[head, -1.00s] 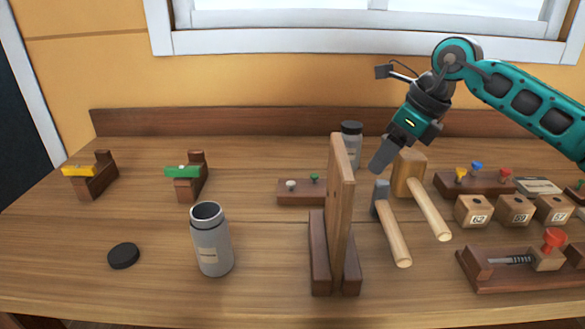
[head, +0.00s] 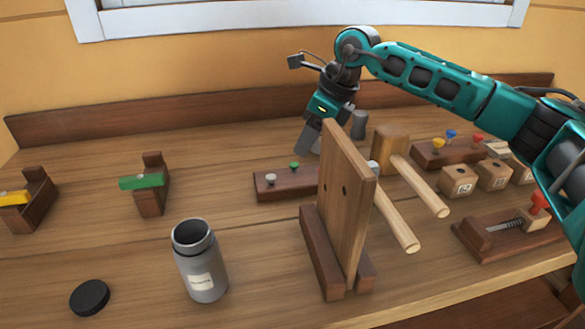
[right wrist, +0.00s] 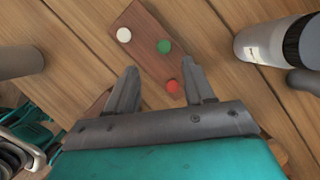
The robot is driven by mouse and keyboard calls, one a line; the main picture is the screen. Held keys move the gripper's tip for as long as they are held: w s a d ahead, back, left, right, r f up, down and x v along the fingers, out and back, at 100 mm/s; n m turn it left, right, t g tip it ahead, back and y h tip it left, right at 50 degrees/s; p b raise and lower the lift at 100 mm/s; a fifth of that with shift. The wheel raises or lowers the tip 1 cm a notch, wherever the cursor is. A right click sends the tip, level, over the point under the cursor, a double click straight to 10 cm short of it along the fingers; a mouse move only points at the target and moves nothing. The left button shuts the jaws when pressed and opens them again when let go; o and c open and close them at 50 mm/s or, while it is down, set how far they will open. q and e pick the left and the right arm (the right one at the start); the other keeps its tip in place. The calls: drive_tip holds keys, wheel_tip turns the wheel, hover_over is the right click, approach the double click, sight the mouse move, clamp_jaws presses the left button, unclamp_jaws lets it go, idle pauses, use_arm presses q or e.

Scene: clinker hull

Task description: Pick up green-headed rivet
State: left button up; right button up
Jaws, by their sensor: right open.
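The green-headed rivet (head: 294,167) stands in a dark wooden block (head: 287,187), right of a white-headed rivet (head: 271,178). In the right wrist view the green head (right wrist: 164,46) lies just beyond the fingertips, a little right of their middle. A red-headed rivet (right wrist: 172,86) on the same block shows between the fingers there; it is hidden in the head view. My right gripper (head: 309,139) is open and empty, pointing down, above and just behind the right part of the block. My left gripper is not in view.
An upright wooden board (head: 343,200) stands in front of the block's right end. A lidded grey bottle (right wrist: 272,42) is close to the right gripper. A mallet (head: 390,148), an open grey bottle (head: 203,270) and a green-topped stand (head: 150,190) are around.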

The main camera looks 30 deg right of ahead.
sight(294, 164)
drive_tip(key=x, duration=0.7)
drive_tip(key=shift+w+d, duration=0.1)
drive_tip(key=shift+w, duration=0.2)
drive_tip(key=shift+c, duration=0.4)
clamp_jaws()
